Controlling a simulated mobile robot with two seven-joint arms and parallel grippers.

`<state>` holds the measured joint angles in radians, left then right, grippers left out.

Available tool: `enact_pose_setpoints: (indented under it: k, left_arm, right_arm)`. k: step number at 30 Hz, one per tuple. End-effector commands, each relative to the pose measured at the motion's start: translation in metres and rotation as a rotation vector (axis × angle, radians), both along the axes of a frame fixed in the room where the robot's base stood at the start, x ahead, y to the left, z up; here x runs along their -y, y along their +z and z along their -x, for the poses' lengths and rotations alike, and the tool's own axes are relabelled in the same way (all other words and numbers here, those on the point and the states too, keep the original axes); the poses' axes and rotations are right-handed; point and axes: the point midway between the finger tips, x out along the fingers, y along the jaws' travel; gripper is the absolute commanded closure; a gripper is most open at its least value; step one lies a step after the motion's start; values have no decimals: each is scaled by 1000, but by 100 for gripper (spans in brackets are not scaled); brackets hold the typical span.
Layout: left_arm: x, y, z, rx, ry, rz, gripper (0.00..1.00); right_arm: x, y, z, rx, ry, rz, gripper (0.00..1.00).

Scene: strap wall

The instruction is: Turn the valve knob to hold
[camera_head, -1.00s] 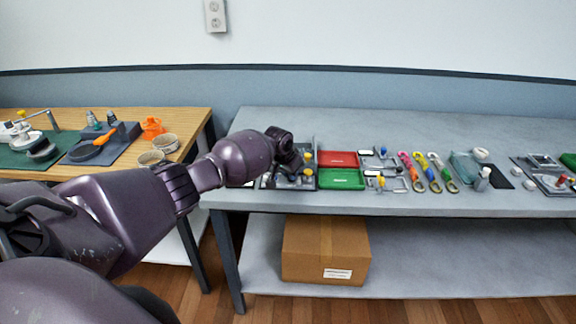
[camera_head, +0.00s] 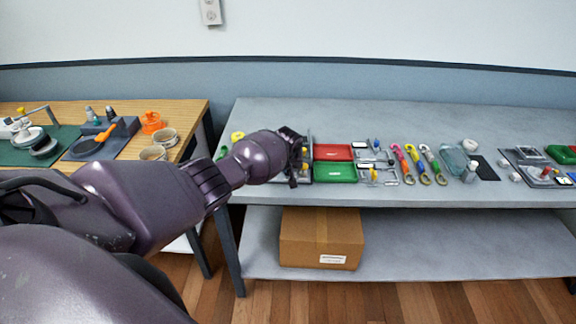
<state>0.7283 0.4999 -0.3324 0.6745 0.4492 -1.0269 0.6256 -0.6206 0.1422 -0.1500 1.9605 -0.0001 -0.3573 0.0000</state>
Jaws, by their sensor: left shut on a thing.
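My left gripper (camera_head: 297,157) is at the left part of the grey table, over a small dark panel (camera_head: 306,176). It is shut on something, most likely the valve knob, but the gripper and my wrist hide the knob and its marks. Small yellow parts of the panel show just right of the gripper. I cannot tell which way the knob points. My right gripper is not in view.
Right of the panel lie a red tray (camera_head: 333,152), a green tray (camera_head: 336,172), small fixtures (camera_head: 375,175) and several coloured straps (camera_head: 419,165). A yellow-green ring (camera_head: 237,136) lies behind my left arm. A cardboard box (camera_head: 321,238) stands on the lower shelf.

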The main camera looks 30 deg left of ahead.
Motion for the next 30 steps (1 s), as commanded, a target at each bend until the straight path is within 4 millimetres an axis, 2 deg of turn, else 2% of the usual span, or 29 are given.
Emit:
enact_pose_setpoints:
  k: [12,13,18,30]
  left_arm:
    - [0,0,0,1,9,1,100]
    - [0,0,0,1,9,1,87]
    - [0,0,0,1,8,1,63]
    - [0,4,1,0,7,1,63]
  right_arm:
    - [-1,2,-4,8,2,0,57]
    - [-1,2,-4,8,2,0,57]
    - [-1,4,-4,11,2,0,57]
    - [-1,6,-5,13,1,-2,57]
